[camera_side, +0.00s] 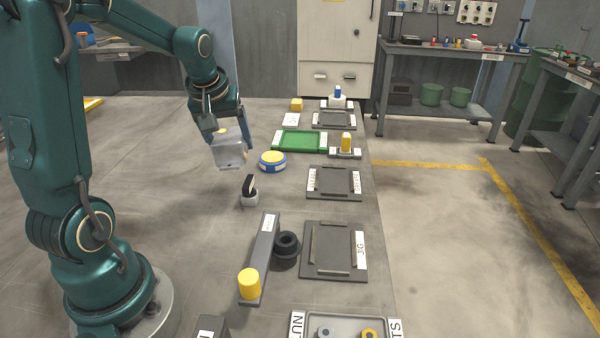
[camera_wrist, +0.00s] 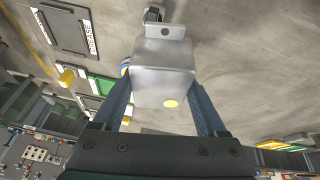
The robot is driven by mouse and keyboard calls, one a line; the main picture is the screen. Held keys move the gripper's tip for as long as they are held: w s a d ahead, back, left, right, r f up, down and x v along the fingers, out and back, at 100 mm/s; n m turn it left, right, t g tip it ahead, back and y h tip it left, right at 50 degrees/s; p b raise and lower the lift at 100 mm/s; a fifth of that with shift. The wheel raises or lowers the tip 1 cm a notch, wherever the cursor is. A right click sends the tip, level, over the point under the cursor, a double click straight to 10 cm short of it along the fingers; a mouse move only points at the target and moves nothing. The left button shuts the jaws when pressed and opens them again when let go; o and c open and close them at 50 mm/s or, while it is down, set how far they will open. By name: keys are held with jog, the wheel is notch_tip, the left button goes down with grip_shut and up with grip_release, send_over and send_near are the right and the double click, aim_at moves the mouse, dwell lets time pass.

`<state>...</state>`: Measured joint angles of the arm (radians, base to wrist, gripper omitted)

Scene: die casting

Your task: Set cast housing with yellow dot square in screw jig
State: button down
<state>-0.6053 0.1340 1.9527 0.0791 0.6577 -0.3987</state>
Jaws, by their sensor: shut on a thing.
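The cast housing (camera_side: 229,152) is a light grey metal block. In the wrist view the housing (camera_wrist: 164,75) shows a yellow dot near its lower edge and a small tab with a hole at its top. My gripper (camera_side: 232,135) is shut on it, with a finger on either side. It is held tilted in the side view, left of the blue and yellow round piece and above the table. A dark square fixture labelled JIG (camera_side: 318,272) lies at the front right of the table, with raised strips and an empty middle.
A similar dark fixture (camera_side: 335,194) lies behind the jig, and a green tray (camera_side: 301,141) farther back. A black-topped white piece (camera_side: 249,192), a blue-yellow round piece (camera_side: 272,163), a dark ring (camera_side: 286,248) and a yellow cylinder (camera_side: 249,283) stand nearby. A parts tray (camera_side: 345,318) is in front.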

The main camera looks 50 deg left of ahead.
jog(key=shift+w+d+n, duration=0.1)
jog(key=shift+w+n, duration=0.05)
jog(key=shift+n, duration=0.25)
jog(key=w+d+f+m, duration=0.1)
jog(key=w+d+f, duration=0.15)
jog(key=d, duration=0.95)
jog(key=w+d+f+m, duration=0.15)
jog(key=w+d, duration=0.25)
jog(key=d, duration=0.8)
jog(key=shift+s+a+f, duration=0.1)
jog(key=shift+f, duration=1.3)
jog(key=shift+s+a+f, duration=0.1)
jog(key=shift+f, duration=1.25)
jog(key=shift+f, duration=0.5)
grip_release()
jog(key=shift+r, duration=0.1)
